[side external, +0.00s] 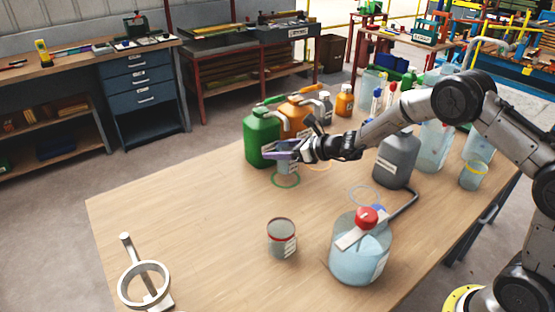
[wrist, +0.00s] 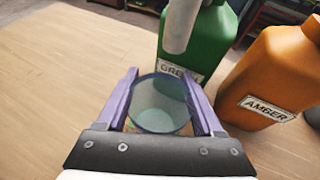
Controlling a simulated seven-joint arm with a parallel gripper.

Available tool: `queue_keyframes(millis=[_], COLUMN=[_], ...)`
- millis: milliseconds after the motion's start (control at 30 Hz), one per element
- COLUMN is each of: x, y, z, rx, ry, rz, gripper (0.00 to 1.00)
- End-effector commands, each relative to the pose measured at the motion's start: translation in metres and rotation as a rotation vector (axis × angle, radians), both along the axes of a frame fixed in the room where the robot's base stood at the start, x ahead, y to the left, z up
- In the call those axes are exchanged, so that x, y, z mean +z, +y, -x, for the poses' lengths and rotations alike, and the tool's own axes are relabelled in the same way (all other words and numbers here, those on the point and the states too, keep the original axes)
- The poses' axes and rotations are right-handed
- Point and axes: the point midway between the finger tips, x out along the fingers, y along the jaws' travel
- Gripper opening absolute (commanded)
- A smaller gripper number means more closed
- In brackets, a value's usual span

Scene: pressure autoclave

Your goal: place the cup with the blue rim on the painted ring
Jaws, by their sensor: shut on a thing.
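The blue-rimmed cup (wrist: 160,117) is between the purple fingers of my gripper (wrist: 160,76) in the wrist view, its mouth facing up. In the side external view my gripper (side external: 283,150) is shut on this cup (side external: 287,167), beside the green jug (side external: 261,138). A green painted ring (side external: 286,183) shows on the table right under the cup. I cannot tell whether the cup touches the table. An orange ring (side external: 320,167) lies to its right, and a pale ring (side external: 363,196) lies nearer the grey jug.
The green jug (wrist: 205,42) and amber jug (wrist: 272,72) stand close ahead. A grey jug (side external: 396,158), red-rimmed cup (side external: 281,238), yellow-rimmed cup (side external: 473,176) and red-capped bottle (side external: 358,262) stand on the table (side external: 190,215). Its left part is mostly clear.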

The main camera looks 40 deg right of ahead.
Motion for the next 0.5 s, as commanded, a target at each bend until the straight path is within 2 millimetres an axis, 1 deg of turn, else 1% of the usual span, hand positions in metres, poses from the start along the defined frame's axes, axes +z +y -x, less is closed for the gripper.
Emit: queue_keyframes(millis=[67,200,267,500], x=[-0.007,-0.027,-0.033,-0.035], y=[0.001,0.0,0.0,0.0], z=[-0.004,-0.003,-0.003,-0.004], rx=[0.0,-0.001,0.0,0.0], ry=[0.003,0.004,0.003,0.0], rz=[-0.001,-0.003,-0.001,0.0], gripper=[0.16,0.16,0.16,0.16])
